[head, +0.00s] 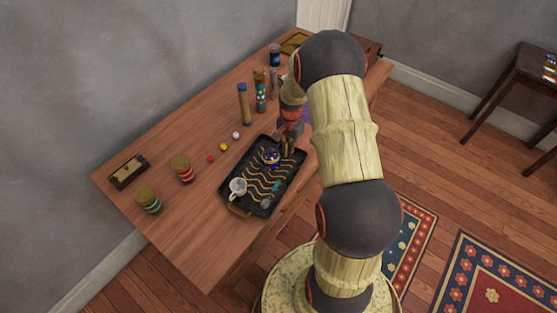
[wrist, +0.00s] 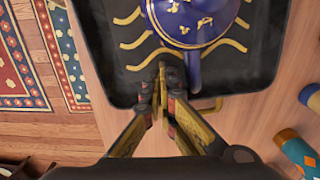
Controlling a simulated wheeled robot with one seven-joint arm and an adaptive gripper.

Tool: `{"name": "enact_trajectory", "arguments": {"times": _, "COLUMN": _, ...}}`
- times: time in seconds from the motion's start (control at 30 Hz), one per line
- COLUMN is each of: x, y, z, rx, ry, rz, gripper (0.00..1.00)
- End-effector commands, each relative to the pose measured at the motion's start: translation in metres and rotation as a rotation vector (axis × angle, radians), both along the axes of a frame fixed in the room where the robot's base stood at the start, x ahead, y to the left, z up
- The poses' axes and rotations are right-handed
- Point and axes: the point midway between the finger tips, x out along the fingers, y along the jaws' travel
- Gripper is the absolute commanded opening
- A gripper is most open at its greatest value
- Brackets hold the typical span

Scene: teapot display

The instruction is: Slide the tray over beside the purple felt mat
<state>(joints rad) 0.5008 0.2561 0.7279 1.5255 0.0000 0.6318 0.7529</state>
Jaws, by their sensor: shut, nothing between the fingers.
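The black tray (head: 228,195) with wavy yellow stripes lies on the wooden table. It carries a dark blue teapot (head: 270,156), a white cup (head: 238,186) and a small teal item (head: 267,201). In the wrist view, the tray (wrist: 120,70) and the teapot (wrist: 195,20) fill the top. My gripper (head: 287,143) is at the tray's far end; in the wrist view its fingertips (wrist: 162,72) are shut and empty over the tray's edge, near a handle (wrist: 211,108). Contact is unclear. A purple patch (head: 306,114), perhaps the felt mat, shows beside my arm, mostly hidden.
Red, yellow and white balls (head: 223,147) lie left of the tray. A blue-capped cylinder (head: 243,104) and a teal patterned one (head: 260,92) stand behind them. Two striped canisters (head: 182,168) and a small box (head: 128,172) stand at left. The near-left tabletop is bare.

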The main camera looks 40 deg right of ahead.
Motion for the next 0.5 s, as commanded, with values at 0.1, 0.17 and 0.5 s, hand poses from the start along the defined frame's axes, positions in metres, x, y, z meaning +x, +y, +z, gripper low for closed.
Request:
{"name": "enact_trajectory", "arguments": {"times": 0.1, "x": 0.009, "y": -0.029, "z": 0.001, "rx": -0.001, "ry": -0.001, "rz": -0.004, "gripper": 0.0}}
{"name": "enact_trajectory", "arguments": {"times": 0.17, "x": 0.013, "y": -0.042, "z": 0.001, "rx": -0.001, "ry": -0.001, "rz": -0.003, "gripper": 0.0}}
{"name": "enact_trajectory", "arguments": {"times": 0.5, "x": 0.031, "y": -0.095, "z": 0.0, "rx": -0.001, "ry": -0.001, "rz": 0.0, "gripper": 0.0}}
